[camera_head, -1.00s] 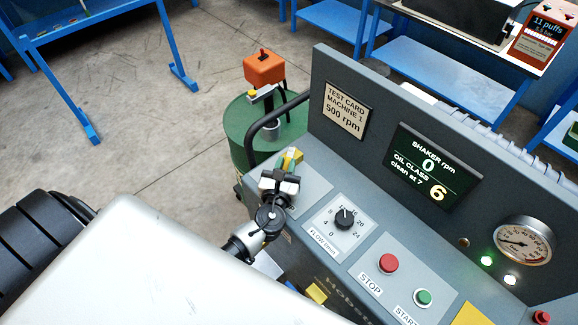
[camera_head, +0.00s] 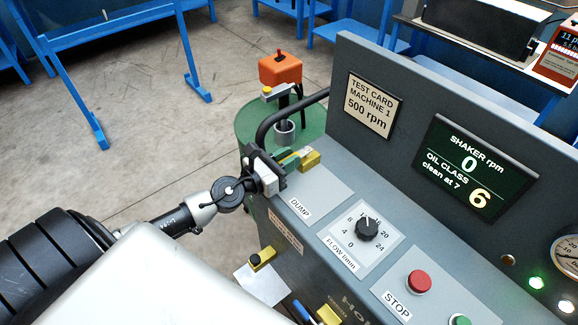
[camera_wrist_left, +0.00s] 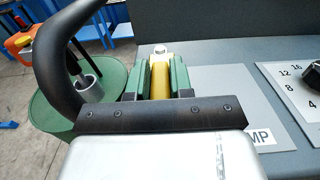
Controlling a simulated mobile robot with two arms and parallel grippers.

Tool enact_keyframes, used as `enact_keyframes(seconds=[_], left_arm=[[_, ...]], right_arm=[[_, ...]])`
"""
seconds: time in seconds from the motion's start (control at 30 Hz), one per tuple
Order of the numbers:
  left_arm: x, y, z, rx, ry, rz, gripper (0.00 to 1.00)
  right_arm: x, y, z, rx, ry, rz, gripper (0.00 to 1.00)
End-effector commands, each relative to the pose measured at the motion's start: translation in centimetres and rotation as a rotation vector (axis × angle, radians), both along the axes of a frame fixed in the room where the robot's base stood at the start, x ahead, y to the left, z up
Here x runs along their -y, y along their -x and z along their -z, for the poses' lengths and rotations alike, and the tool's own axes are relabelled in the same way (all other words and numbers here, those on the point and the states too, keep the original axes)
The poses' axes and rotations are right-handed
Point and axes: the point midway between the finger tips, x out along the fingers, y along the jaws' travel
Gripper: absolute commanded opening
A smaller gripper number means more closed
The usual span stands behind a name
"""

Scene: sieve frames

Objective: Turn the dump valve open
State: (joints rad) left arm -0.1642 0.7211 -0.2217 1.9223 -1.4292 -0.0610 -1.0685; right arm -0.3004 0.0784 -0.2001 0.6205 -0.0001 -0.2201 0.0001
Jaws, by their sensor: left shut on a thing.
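The dump valve's yellow handle (camera_head: 310,160) is at the far left end of the grey control panel, behind the DUMP label (camera_head: 300,208). My left gripper (camera_head: 293,160) reaches it from the left, with green fingers shut on the handle. In the left wrist view the yellow handle (camera_wrist_left: 160,76) lies between the two green fingers of my left gripper (camera_wrist_left: 156,80), pointing straight away from the wrist. A pale bolt-like piece (camera_wrist_left: 160,50) shows at its far end. The gripper body hides the near part of the handle. My right gripper is not in view.
The flow knob (camera_head: 367,228) and red STOP button (camera_head: 419,281) are to the right. The floor at left is open.

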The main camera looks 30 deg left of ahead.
Motion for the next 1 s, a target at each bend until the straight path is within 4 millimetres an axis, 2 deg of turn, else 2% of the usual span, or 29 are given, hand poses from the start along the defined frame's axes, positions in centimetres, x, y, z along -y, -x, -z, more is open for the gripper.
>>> enact_keyframes(seconds=[0.47, 0.5, 0.63, 1.0], left_arm=[[-0.01, 0.02, 0.06, -0.003, 0.0, 0.015, 0.0], [-0.01, 0.02, 0.05, -0.003, 0.0, 0.014, 0.27], [-0.03, 0.0, 0.03, -0.002, 0.0, 0.013, 0.47], [-0.23, 0.42, 0.14, -0.001, 0.0, 0.012, 0.47]], right_arm=[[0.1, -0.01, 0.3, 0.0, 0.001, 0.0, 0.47], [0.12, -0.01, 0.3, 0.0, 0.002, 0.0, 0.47], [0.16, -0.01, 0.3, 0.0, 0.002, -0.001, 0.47], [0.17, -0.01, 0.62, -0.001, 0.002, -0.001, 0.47]])
